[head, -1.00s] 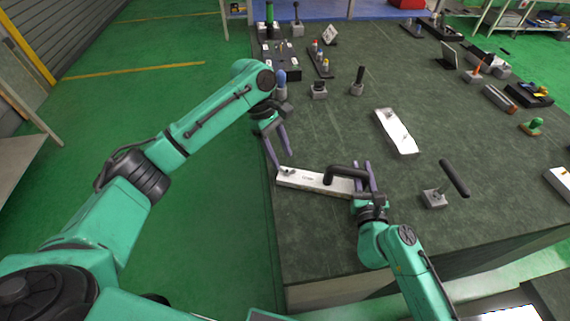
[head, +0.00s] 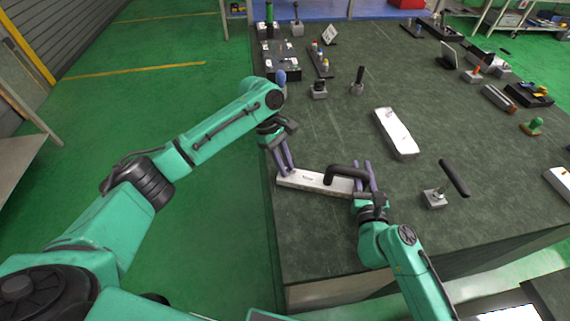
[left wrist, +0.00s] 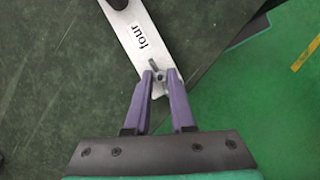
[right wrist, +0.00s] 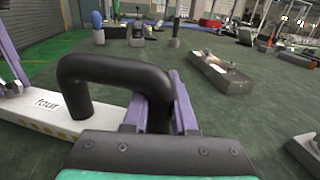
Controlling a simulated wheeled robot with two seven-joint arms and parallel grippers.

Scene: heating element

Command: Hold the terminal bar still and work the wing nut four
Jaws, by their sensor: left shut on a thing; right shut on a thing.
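The terminal bar (head: 312,181) is a pale block lying on the table, with a thick black handle (head: 345,171) at its right end. In the left wrist view its label reads "four" (left wrist: 140,41). My right gripper (head: 364,178) is shut on the black handle; the right wrist view shows the handle (right wrist: 115,70) running between its fingers. My left gripper (head: 288,170) is at the bar's left end, pointing down. In the left wrist view its fingers (left wrist: 162,78) are closed on the small metal wing nut (left wrist: 158,74), which is mostly hidden between them.
Another pale bar (head: 397,133) lies further back on the table. A grey block with a black lever (head: 435,198) stands to the right of my right gripper. Several small fixtures stand along the back. The table's left edge is close beside the bar.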

